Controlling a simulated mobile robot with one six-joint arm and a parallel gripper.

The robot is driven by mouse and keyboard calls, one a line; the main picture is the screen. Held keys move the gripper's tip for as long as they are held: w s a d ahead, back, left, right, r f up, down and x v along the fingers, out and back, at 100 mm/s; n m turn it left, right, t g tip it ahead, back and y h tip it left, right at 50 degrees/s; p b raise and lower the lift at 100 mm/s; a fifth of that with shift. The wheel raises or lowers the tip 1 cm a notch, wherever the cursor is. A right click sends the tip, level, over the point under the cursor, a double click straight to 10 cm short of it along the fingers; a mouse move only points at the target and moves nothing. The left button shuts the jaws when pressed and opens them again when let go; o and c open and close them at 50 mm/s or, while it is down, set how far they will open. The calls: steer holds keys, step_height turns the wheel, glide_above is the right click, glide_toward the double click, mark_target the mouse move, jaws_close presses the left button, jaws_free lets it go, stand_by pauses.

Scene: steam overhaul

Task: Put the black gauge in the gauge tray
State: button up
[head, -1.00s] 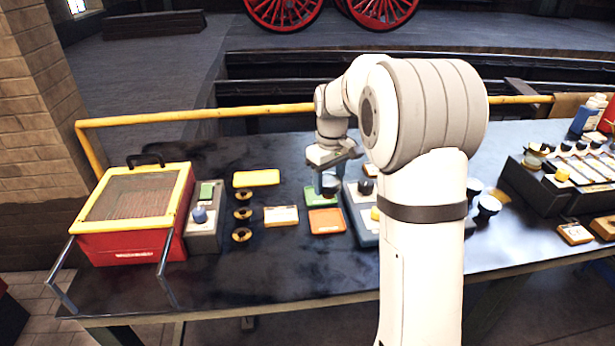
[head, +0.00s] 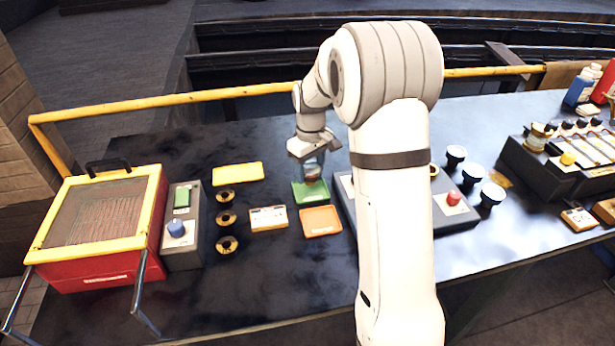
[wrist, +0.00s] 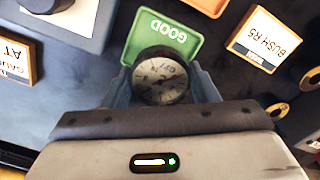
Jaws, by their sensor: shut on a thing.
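The black gauge (wrist: 161,80) shows in the wrist view, with a dark round rim and a pale dial face. It sits between the blue fingers of my gripper (wrist: 163,88), which is shut on it. In the head view my gripper (head: 312,168) points down over the green tray (head: 311,192). The green tray, marked GOOD (wrist: 165,36), lies partly beneath the gauge in the wrist view. I cannot tell whether the gauge touches it. An orange tray (head: 321,221) lies just in front, and a yellow tray (head: 238,174) at the back left.
A card reading BUSH R5 (head: 268,217) and several dark bushings (head: 226,219) lie left of the trays. A grey box with a blue knob (head: 181,230) and a red case (head: 95,230) stand farther left. A grey panel (head: 455,212) stands right, partly behind my arm.

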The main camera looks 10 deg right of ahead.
mark_target(310, 177)
steer(key=shift+s+f, duration=0.1)
steer(key=shift+f, duration=1.4)
steer(key=shift+f, duration=0.1)
steer(key=o, duration=1.1)
steer(key=shift+c, duration=0.2)
